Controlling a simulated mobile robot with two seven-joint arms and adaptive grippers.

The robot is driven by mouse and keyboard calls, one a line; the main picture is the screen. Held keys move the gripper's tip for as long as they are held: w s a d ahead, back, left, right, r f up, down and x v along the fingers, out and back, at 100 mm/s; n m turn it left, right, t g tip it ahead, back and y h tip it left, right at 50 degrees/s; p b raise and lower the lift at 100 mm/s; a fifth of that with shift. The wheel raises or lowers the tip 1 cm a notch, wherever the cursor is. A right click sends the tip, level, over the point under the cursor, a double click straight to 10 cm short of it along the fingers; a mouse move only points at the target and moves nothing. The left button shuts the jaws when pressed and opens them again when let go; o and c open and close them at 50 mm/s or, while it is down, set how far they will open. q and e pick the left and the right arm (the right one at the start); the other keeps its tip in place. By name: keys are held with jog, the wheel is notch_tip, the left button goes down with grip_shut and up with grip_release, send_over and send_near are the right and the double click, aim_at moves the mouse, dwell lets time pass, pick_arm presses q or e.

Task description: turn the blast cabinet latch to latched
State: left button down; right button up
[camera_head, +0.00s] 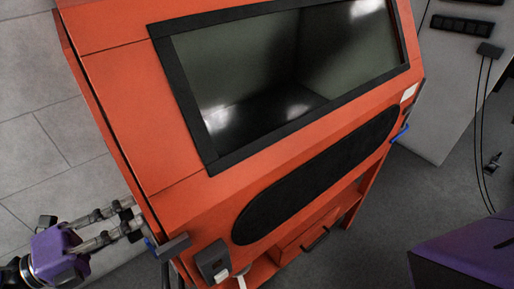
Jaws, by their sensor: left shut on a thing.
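The blast cabinet (290,170) is an orange box with a dark-framed window and a long black oval panel on its front. It looks tilted in the head view. My left gripper (138,217), with a purple body and grey fingers, is at the cabinet's lower left edge. Its fingers are shut on the latch at that edge, though the held part is mostly hidden. A dark grey bar (174,247) with a blue piece (151,245) shows just right of and below the fingertips. I cannot tell the latch's exact angle. My right gripper is not in view.
A grey box with a white lever (213,262) is on the cabinet front, right of the bar. A blue handle (400,134) sticks out on the cabinet's right side. A light grey cabinet (447,90) stands behind at right, with hanging cables. Grey floor is open between them.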

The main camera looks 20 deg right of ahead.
pick_arm(q)
jog(key=shift+r+n, duration=0.1)
jog(key=shift+n, duration=0.2)
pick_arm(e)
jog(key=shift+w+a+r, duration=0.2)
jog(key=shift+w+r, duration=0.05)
pick_arm(q)
jog(key=c, duration=1.8)
grip_release()
jog(key=shift+o, duration=0.2)
jog(key=shift+a, duration=0.2)
jog(key=v, duration=1.1)
jog(key=shift+a, duration=0.3)
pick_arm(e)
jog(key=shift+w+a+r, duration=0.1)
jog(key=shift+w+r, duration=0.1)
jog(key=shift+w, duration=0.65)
